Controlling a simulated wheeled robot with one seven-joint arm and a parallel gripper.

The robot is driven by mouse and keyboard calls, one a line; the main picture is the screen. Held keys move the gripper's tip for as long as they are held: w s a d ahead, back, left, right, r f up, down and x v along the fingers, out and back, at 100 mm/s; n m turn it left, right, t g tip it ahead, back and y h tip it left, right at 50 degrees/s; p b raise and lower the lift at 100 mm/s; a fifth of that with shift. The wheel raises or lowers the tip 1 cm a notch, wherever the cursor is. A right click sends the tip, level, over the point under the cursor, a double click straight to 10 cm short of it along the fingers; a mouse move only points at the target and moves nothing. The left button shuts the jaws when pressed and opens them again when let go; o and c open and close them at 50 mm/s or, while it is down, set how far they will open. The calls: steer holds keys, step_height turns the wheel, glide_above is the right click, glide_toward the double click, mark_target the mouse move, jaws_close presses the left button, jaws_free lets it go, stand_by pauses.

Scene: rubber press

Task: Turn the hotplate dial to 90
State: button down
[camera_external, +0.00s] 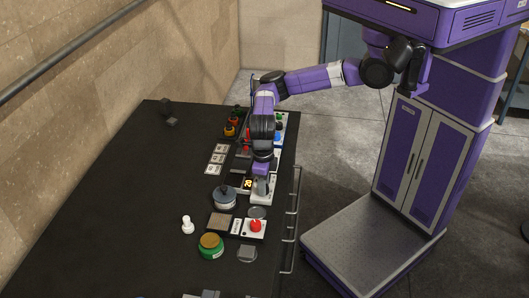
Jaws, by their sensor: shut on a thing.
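My gripper (262,188) points down over a small white unit near the table's right edge, in the external view. It is shut on what appears to be the hotplate dial, which the fingers mostly hide. A small black display (248,183) with yellow digits sits just left of the fingers. The digits are too small to read with certainty, and the dial's angle cannot be seen.
The black table (110,200) is mostly bare on its left. A grey-blue round pot (225,197), a red button on a white box (255,226), a green-and-gold round item (211,246) and a white knob-shaped piece (187,225) stand nearby. Metal rails (294,220) line the right edge.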

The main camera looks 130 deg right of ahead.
steer(key=m+p, duration=0.1)
steer(key=m, duration=0.1)
steer(key=m+p, duration=0.2)
steer(key=m, duration=0.1)
steer(key=shift+r+m, duration=0.2)
steer(key=shift+m, duration=0.1)
steer(key=m+p, duration=0.3)
steer(key=m, duration=0.1)
steer(key=shift+m+y, duration=0.3)
steer(key=m+p, duration=0.5)
steer(key=shift+s+d, duration=0.1)
steer(key=shift+f+m+p, duration=0.1)
steer(key=shift+m+p, duration=1.4)
steer(key=shift+m, duration=0.6)
steer(key=shift+f, duration=0.1)
steer(key=c, duration=1)
jaws_free()
steer(key=shift+c, duration=0.2)
